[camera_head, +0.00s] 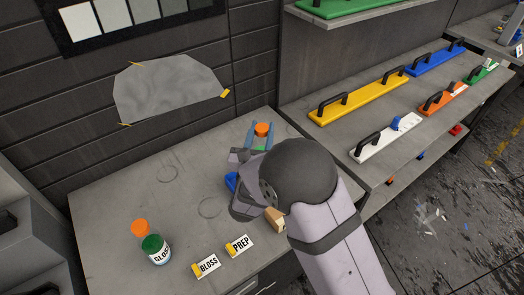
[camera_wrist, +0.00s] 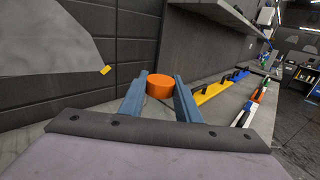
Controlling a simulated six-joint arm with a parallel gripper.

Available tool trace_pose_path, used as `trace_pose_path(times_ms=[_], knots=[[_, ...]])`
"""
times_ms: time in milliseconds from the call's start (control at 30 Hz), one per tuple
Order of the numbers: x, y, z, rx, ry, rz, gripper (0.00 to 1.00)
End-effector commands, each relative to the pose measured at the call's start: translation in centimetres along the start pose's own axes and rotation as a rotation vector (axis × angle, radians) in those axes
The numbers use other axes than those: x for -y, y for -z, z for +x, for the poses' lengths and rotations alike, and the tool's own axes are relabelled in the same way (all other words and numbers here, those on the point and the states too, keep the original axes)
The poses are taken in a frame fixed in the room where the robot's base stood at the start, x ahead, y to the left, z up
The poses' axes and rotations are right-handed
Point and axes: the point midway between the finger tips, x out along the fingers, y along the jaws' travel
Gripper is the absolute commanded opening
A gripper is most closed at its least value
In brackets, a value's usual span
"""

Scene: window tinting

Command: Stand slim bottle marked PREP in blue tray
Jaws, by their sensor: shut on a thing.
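My gripper (camera_head: 261,137) is shut on a bottle with an orange cap (camera_head: 262,129), near the table's back right. In the wrist view the orange cap (camera_wrist: 160,88) shows between the two blue-grey fingers of my gripper (camera_wrist: 160,78). The bottle's body and any marking on it are mostly hidden, so I cannot read PREP on it. I cannot tell whether the held bottle is over the tray or touches anything.
GLOSS (camera_head: 206,266) and PREP (camera_head: 239,245) cards stand at the front. A shelf with coloured handled tools (camera_head: 358,98) lies right.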

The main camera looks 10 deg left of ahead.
Motion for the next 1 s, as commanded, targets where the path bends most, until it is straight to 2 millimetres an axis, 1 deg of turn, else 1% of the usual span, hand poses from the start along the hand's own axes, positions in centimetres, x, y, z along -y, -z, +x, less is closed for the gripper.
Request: trace_pose_path(times_ms=[100, 167, 533, 800, 900, 1000], knots=[[0.0, 1.3, 0.0, 0.001, -0.001, -0.002, 0.0], [0.0, 1.8, 0.0, 0.002, -0.001, -0.002, 0.0], [0.0, 2.8, 0.0, 0.003, 0.0, 0.0, 0.0], [0.0, 5.5, 0.0, 0.002, 0.0, -0.002, 0.0], [0.0, 6.2, 0.0, 0.002, 0.0, 0.0, 0.0], [0.0, 6.5, 0.0, 0.003, 0.0, 0.002, 0.0]])
